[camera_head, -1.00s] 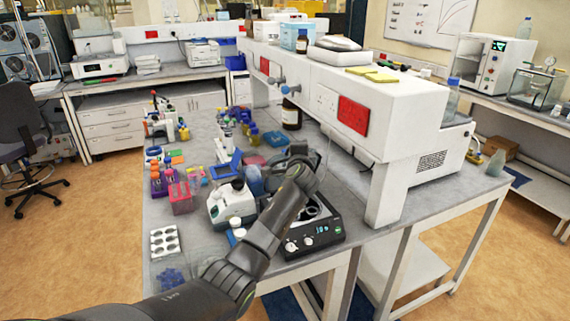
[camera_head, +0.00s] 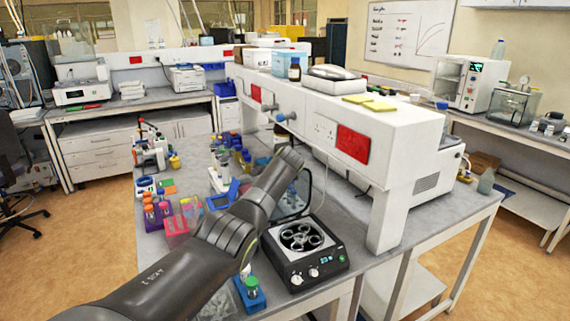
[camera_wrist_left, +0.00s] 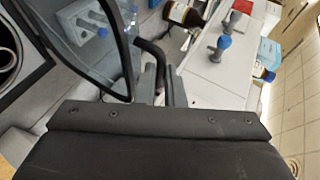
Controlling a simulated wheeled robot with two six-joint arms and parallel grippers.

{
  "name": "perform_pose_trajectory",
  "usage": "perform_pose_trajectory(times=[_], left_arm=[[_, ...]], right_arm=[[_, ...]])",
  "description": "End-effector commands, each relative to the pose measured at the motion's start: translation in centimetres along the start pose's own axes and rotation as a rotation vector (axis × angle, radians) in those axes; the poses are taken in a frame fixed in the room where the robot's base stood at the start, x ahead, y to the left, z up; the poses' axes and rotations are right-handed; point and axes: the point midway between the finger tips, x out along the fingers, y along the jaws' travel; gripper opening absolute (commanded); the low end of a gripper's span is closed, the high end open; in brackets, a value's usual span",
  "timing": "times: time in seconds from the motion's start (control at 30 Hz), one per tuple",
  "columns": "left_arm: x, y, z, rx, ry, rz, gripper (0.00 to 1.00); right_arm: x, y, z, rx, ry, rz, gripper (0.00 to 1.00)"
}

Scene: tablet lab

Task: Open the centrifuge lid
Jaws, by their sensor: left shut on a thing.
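The centrifuge (camera_head: 322,268) is a black and grey box with knobs and a small display at the front of the bench. Its rotor (camera_head: 301,237) with round wells is uncovered. The clear, dark-rimmed lid (camera_head: 303,198) stands raised at the back of the centrifuge, partly hidden by my left arm. In the left wrist view the lid (camera_wrist_left: 75,35) fills the upper left, and my left gripper (camera_wrist_left: 165,85) is shut on the dark handle at its rim. The head view hides the fingertips behind my arm. My right gripper is not in view.
The white shelf unit (camera_head: 392,150) stands close behind and right of the centrifuge. A blue rack with a green-capped tube (camera_head: 250,295) is by its left front corner. Pink rack (camera_head: 177,232) and coloured tubes are farther left. A brown bottle (camera_wrist_left: 185,14) shows in the wrist view.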

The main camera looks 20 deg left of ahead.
Motion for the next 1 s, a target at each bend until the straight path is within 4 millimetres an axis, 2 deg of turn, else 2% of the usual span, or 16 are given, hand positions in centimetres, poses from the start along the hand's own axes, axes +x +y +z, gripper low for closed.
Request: perform_pose_trajectory(times=[0.03, 0.07, 0.83, 0.87, 1.0], left_arm=[[-0.23, -1.15, -0.33, -0.007, 0.008, -0.009, 0.0], [-0.2, -1.21, -0.35, -0.009, 0.009, -0.005, 0.0], [0.12, -1.38, -0.41, -0.022, 0.012, 0.02, 0.0], [0.12, -1.38, -0.41, -0.022, 0.012, 0.02, 0.12], [0.15, -1.25, -0.39, -0.021, 0.011, 0.022, 0.31]], right_arm=[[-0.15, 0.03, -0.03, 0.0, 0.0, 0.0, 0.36], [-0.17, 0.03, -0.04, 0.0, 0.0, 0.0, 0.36], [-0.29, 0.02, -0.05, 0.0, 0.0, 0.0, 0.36], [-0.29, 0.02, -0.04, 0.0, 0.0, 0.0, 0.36], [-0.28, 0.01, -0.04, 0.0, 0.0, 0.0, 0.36]])
